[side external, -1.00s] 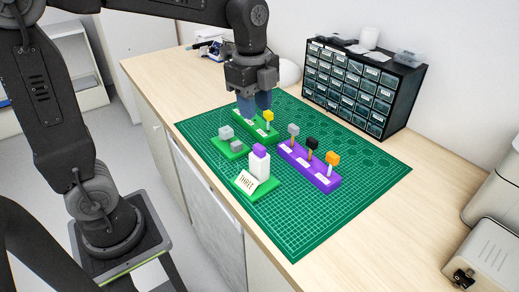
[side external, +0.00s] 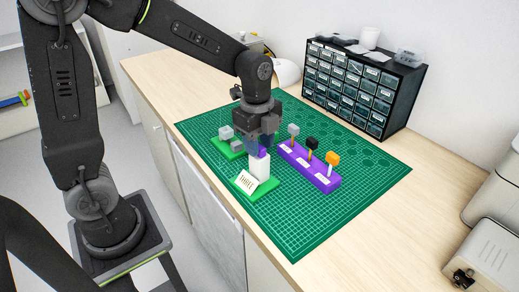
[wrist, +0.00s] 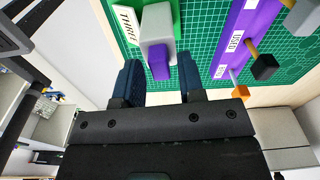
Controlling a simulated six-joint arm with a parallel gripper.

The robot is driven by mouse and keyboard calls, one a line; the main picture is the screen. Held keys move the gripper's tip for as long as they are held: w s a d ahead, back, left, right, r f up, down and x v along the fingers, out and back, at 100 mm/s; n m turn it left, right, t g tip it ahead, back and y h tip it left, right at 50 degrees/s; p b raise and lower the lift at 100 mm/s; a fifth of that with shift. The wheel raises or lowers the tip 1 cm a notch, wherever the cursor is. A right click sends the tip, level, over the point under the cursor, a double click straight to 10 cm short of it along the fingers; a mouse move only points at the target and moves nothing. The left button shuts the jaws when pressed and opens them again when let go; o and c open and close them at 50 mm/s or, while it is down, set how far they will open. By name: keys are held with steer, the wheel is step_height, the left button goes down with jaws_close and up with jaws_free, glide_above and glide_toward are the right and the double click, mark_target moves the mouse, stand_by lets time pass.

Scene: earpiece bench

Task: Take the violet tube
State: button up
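The violet tube (side external: 262,152) shows as a violet top on a white block (side external: 260,168), which stands on a green base with a card reading THREE (side external: 246,182). In the wrist view the violet tube (wrist: 159,64) points toward me from the white block (wrist: 157,28). My gripper (side external: 259,146) is just above the block, pointing down, and partly hides the tube. In the wrist view my gripper (wrist: 160,72) is open, one blue finger on each side of the tube, with gaps between. Whether the fingertips reach fully past the tube is hard to tell.
A violet rack labelled USED (side external: 310,168) holds grey, black and orange-topped pieces close to the right. A green base with grey blocks (side external: 228,145) is to the left. A drawer cabinet (side external: 362,88) stands behind. The front of the green mat (side external: 310,225) is clear.

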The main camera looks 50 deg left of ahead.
steer(key=shift+f, duration=0.2)
jaws_close()
stand_by(0.6)
steer(key=shift+r, duration=1.55)
steer(key=shift+r, duration=2.45)
